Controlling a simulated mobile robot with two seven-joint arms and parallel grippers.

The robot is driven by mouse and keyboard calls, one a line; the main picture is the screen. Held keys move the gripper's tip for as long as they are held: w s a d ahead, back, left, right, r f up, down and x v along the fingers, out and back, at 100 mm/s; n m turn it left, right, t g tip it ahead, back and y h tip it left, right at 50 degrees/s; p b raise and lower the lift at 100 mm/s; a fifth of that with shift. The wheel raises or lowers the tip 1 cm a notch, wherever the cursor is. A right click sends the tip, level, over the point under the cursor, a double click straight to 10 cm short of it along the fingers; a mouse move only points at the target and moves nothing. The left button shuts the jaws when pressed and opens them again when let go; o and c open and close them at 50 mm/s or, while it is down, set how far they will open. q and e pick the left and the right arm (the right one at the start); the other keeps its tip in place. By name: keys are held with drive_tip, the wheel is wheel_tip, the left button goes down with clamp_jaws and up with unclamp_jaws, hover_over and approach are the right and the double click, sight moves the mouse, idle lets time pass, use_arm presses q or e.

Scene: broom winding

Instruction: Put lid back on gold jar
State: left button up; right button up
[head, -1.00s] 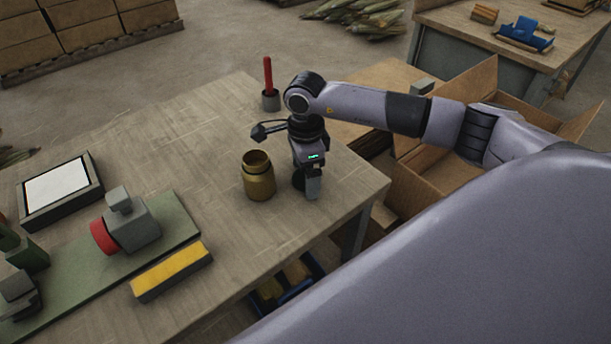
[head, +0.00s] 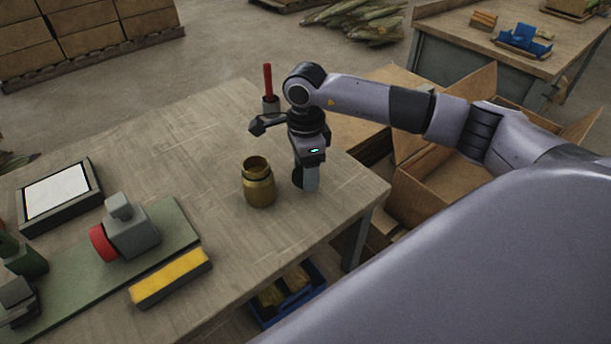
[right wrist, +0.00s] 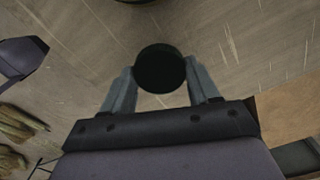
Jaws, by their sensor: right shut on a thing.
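The gold jar (head: 259,188) stands upright on the wooden table, with its mouth open at the top. My right gripper (head: 309,184) is just right of the jar, low over the table, pointing down. In the right wrist view, its two fingers are shut on a round black lid (right wrist: 160,68). The lid also shows in the head view as a small dark disc (head: 297,178) at the fingers' left side, apart from the jar. Whether it touches the table is hard to tell.
A green board with a grey and red fixture (head: 130,235), a yellow block (head: 170,277) and a tablet (head: 58,194) lie left. An open cardboard box (head: 440,190) is beyond the right edge.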

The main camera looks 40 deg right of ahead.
wheel_tip(320, 180, up, 17)
drive_tip(key=shift+r+b, duration=0.15)
drive_tip(key=shift+b, duration=0.15)
